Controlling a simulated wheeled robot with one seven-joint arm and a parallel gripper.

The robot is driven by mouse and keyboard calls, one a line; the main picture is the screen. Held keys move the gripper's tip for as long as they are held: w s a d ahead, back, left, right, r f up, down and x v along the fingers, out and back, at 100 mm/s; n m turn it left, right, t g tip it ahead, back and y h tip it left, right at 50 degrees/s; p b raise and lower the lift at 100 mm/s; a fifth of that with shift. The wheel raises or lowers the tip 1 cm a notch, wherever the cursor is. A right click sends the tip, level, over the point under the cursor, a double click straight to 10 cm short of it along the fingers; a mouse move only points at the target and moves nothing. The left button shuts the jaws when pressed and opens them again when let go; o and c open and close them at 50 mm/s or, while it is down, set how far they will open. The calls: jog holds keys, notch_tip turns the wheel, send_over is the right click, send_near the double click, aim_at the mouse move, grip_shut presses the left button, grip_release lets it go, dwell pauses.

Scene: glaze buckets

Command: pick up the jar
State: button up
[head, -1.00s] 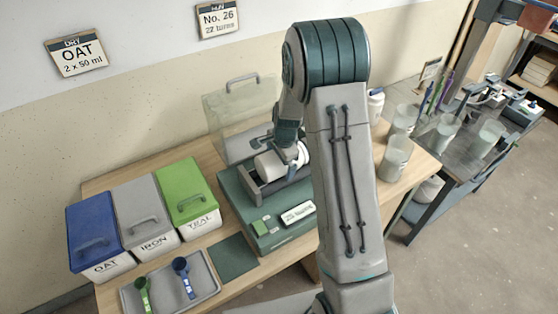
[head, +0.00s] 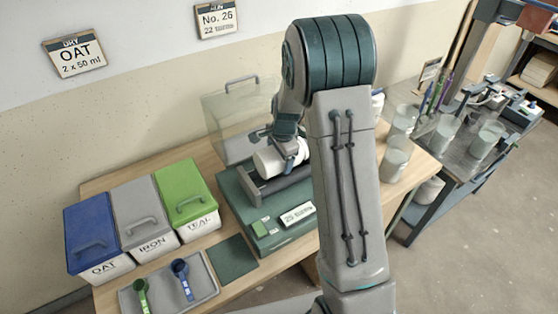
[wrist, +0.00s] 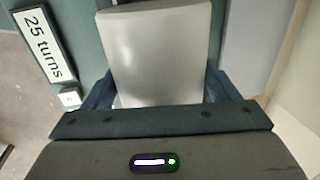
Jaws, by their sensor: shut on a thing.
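The white jar (head: 267,162) lies on its side at the cradle on top of the green machine (head: 238,205). In the wrist view the jar (wrist: 162,50) fills the space between the two dark fingers of my gripper (wrist: 160,88). My gripper (head: 288,153) is shut on the jar from above. Whether the jar still touches the cradle, I cannot tell. The machine's display (wrist: 40,45) reads "25 turns". My arm hides part of the machine's right side.
Blue (head: 92,235), grey (head: 148,212) and green (head: 190,193) lidded bins stand at the left. A tray (head: 205,285) with two scoops lies in front. A clear raised cover (head: 240,115) stands behind the machine. Several cups (head: 396,158) stand at the right.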

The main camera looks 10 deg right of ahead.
notch_tip(320, 180, up, 2)
jog(key=shift+w+r, duration=0.1)
jog(key=s+d+r+p, duration=0.1)
jog(key=s+d+r, duration=0.1)
jog(key=d+r, duration=0.9)
jog(key=shift+d+r, duration=0.25)
jog(key=shift+r, duration=0.6)
dwell(0.4)
